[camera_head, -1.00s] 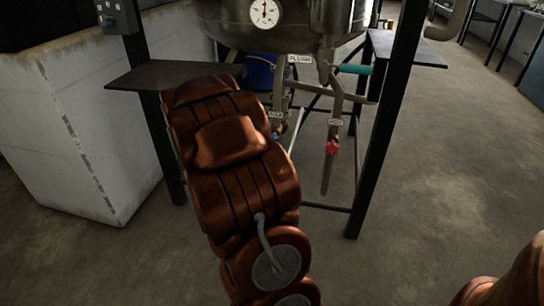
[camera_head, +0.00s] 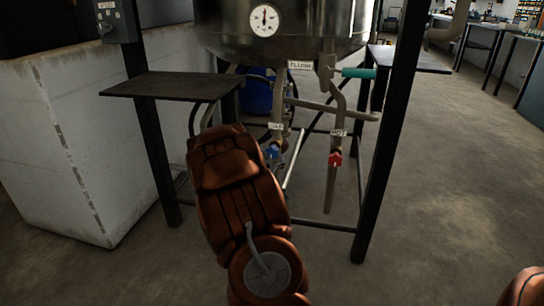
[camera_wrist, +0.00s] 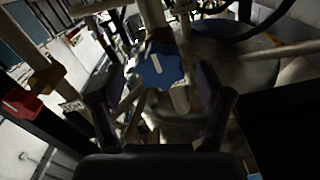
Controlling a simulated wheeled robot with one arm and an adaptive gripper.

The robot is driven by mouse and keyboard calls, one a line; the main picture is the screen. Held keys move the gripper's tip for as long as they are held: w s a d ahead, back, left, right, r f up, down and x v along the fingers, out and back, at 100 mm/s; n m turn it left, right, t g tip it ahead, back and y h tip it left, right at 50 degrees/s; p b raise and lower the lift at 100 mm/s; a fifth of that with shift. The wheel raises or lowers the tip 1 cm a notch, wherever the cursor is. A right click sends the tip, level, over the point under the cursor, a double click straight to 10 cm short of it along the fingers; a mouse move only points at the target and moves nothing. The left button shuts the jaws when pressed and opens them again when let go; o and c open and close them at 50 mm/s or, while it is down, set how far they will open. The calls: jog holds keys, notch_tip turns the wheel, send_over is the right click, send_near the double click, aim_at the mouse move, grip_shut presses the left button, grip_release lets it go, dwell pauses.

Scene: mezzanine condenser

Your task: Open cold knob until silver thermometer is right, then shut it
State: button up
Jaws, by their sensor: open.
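The cold knob is blue (camera_head: 272,153), on a pipe under the steel vessel (camera_head: 330,38), just beyond the end of my arm. In the wrist view the blue knob (camera_wrist: 160,70) with a pale stripe lies between the two dark fingers of my gripper (camera_wrist: 160,84). The fingers stand apart, one to each side; contact with the knob cannot be told. A round white dial with a silver rim (camera_head: 264,20) sits on the vessel; its needle points roughly straight up. Its scale is too small to read. My arm hides most of my gripper in the head view.
Black frame legs (camera_head: 385,150) and a dark side shelf (camera_head: 170,86) flank the pipes.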

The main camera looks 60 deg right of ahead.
jog(key=shift+b+x, duration=0.3)
jog(key=shift+x, duration=1.05)
jog(key=c, duration=1.2)
